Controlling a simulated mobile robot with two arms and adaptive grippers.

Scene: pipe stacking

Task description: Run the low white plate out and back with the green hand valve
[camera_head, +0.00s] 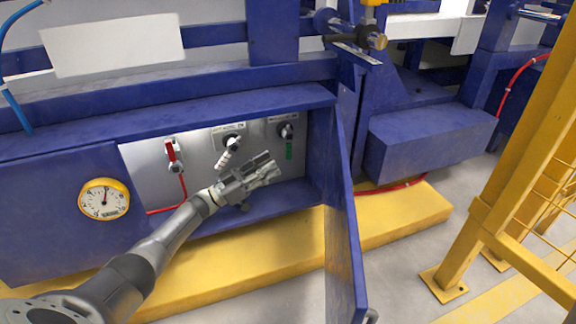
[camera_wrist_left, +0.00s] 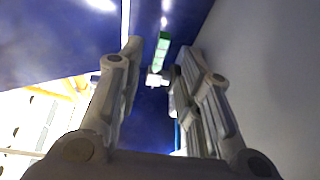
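The green hand valve (camera_head: 289,150) hangs down from a dark round fitting at the right of the grey panel, inside the blue cabinet. My left gripper (camera_head: 270,168) is just below and left of it in the head view, with the fingers spread apart. In the left wrist view the green handle (camera_wrist_left: 162,46) shows ahead between the spread fingertips, with clear space around it. Nothing is held. A white plate (camera_head: 112,45) is at the upper left, above the cabinet; I cannot tell whether it is the low plate. My right gripper is not in view.
A red-handled valve (camera_head: 172,154) and a white-handled valve (camera_head: 223,158) are left of the green one. A gauge (camera_head: 104,199) is on the cabinet front. An open blue door (camera_head: 343,215) stands close at the right. A yellow frame (camera_head: 520,160) is farther right.

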